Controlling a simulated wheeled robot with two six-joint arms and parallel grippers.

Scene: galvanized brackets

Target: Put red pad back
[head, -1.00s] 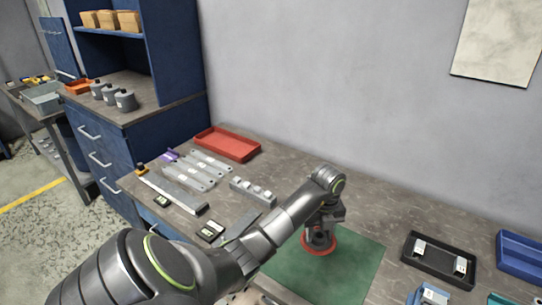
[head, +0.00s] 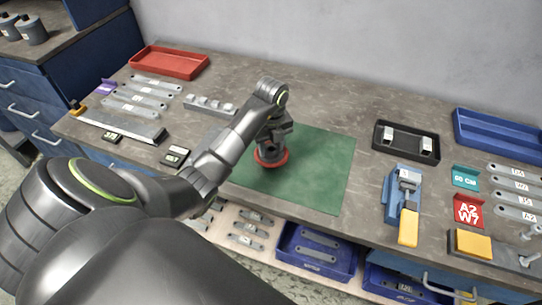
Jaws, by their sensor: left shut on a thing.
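The red pad (head: 271,163) shows as a round red rim beneath my left gripper (head: 271,152), over the left part of the green mat (head: 320,165). My left gripper points down and is shut on the red pad. The gripper hides most of the pad's top. I cannot tell whether the pad touches the mat. My right gripper is not in view.
A black tray (head: 377,147) with two light blocks lies right of the mat. A blue clamp-like fixture (head: 387,200), a red label stand (head: 468,210) and a blue tray (head: 500,150) are further right. A red tray (head: 169,73) and grey brackets (head: 140,103) lie left.

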